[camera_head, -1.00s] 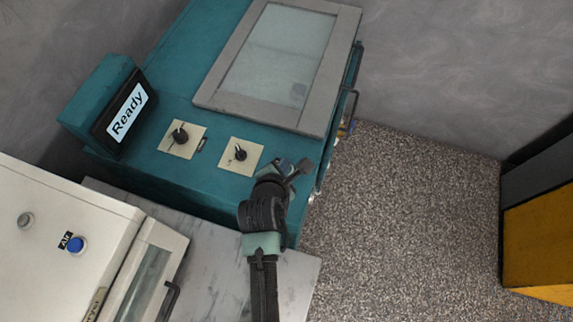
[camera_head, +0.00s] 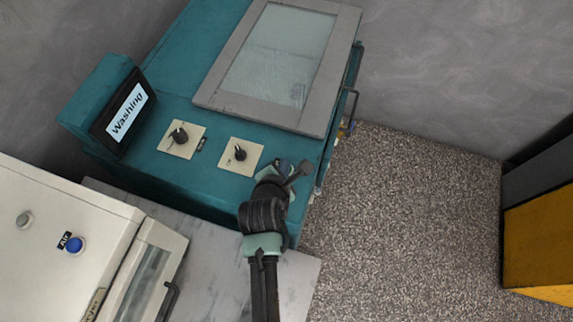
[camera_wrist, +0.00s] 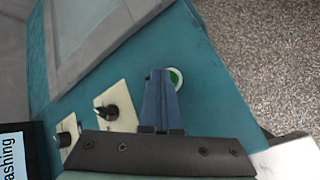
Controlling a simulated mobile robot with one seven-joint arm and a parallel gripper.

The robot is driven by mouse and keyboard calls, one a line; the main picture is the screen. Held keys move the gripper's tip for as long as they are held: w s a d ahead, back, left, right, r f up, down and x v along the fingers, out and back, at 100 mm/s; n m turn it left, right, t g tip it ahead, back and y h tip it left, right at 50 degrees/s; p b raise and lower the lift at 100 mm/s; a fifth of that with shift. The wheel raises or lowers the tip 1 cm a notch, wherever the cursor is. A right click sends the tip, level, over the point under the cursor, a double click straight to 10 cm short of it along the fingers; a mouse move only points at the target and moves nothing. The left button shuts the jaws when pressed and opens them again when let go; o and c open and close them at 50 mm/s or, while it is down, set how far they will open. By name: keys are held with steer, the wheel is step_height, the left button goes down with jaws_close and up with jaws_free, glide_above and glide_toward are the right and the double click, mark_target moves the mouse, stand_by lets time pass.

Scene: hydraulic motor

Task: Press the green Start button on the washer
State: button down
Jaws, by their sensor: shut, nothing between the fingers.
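The washer (camera_head: 222,183) is a teal cabinet with a grey-framed glass lid, and its display (camera_head: 125,110) reads "Washing". In the wrist view the green Start button (camera_wrist: 176,78) sits in a white ring on the teal panel, partly covered by my fingers. My gripper (camera_wrist: 160,75) is shut and empty, with its fingertips at the left side of the button; whether they touch it cannot be told. In the head view my gripper (camera_head: 283,166) is over the front right of the panel and hides the button.
Two black knobs on cream plates, the left knob (camera_head: 180,136) and the right knob (camera_head: 240,153), stand left of my gripper. A white machine (camera_head: 60,210) with a blue button is at lower left. Speckled floor (camera_head: 400,220) lies open to the right.

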steer(key=shift+r+p, duration=0.8)
steer(key=shift+p, duration=0.2)
step_height(320, 180, up, 5)
steer(key=p, duration=0.5)
steer(key=shift+p, duration=0.3)
stand_by(0.4)
